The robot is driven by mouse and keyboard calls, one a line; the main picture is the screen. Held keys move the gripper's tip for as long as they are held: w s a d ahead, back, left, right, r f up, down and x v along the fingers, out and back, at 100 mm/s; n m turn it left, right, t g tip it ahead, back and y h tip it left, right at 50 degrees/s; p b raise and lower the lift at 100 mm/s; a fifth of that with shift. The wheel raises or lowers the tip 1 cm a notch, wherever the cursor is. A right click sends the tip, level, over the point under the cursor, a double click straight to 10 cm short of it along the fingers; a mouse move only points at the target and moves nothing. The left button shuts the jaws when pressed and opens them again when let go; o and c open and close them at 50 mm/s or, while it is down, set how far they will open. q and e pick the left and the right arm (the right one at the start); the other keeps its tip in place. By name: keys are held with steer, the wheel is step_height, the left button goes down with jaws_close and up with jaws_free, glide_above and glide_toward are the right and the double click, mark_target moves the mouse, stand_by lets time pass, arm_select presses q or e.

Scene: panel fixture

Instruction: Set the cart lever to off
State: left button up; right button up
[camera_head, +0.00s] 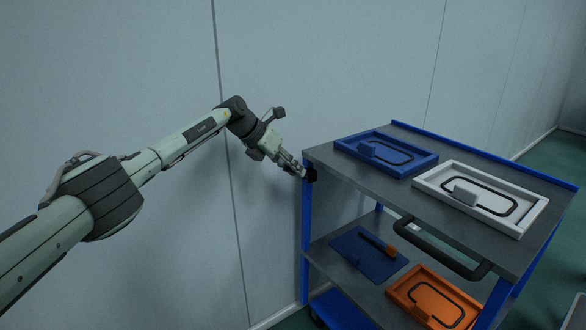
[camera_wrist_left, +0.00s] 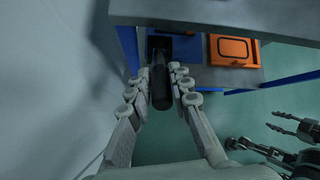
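The cart (camera_head: 350,176) has a grey top and blue posts. My left gripper (camera_head: 303,172) is at its near left corner, beside a small black part (camera_head: 312,174). In the left wrist view, the fingers of my left gripper (camera_wrist_left: 160,72) stand apart on either side of a dark cylindrical bar (camera_wrist_left: 160,90), with narrow gaps visible. I cannot tell surely whether this bar is the cart lever. My right gripper (camera_wrist_left: 283,124) shows at the lower right of that view, its fingers spread and empty.
A blue tray (camera_head: 410,168) and a white tray (camera_head: 520,219) lie on the top. A dark blue panel (camera_head: 350,245) with an orange-tipped bar and an orange tray (camera_head: 440,285) lie on the lower shelf. A black handle (camera_head: 440,250) juts from the front. A wall (camera_head: 330,60) stands behind.

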arm_select(q)
steer(key=o, duration=0.3)
steer(key=v, duration=1.2)
steer(key=shift+d, duration=0.1)
